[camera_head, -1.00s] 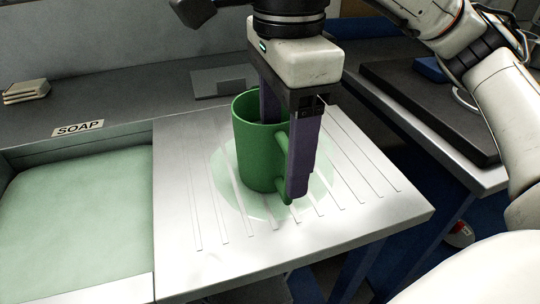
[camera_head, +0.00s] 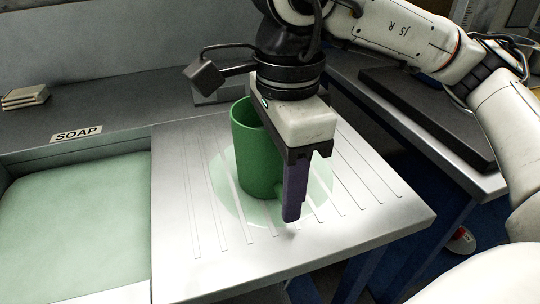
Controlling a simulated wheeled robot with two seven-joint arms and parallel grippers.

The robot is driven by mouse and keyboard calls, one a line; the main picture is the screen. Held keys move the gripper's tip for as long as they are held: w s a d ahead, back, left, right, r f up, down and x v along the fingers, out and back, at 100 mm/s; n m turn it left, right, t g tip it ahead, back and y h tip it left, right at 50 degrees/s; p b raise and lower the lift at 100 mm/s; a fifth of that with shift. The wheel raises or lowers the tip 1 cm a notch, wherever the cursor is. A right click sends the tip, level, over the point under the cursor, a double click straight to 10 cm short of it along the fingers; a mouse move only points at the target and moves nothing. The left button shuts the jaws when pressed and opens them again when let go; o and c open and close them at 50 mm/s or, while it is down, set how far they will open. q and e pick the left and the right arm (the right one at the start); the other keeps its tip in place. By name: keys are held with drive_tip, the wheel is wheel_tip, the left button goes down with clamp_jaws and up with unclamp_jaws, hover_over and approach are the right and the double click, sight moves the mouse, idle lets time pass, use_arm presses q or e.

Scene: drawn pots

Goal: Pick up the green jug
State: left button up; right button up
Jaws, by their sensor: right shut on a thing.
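The green jug (camera_head: 256,160) stands upright on the ribbed metal draining board (camera_head: 185,270), over a pale green round patch. Its handle side faces right, and only the lower end of the handle shows beside my finger. My right gripper (camera_head: 286,198) points down at the jug's right side and is shut on the jug. One dark purple finger shows in front of the handle side; the other finger is hidden behind the jug and gripper body. I cannot tell exactly which part is between the fingers. My left gripper is not in view.
A sink basin (camera_head: 75,230) with a pale green bottom lies left of the board. A SOAP label (camera_head: 77,134) and a small stack of pale blocks (camera_head: 25,96) are on the back ledge. A dark slab (camera_head: 425,115) lies on the counter at right.

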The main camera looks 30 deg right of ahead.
clamp_jaws()
wheel_tip(320, 180, up, 9)
drive_tip(key=shift+r+p, duration=0.1)
drive_tip(key=shift+p, duration=0.95)
drive_tip(key=shift+r, duration=0.4)
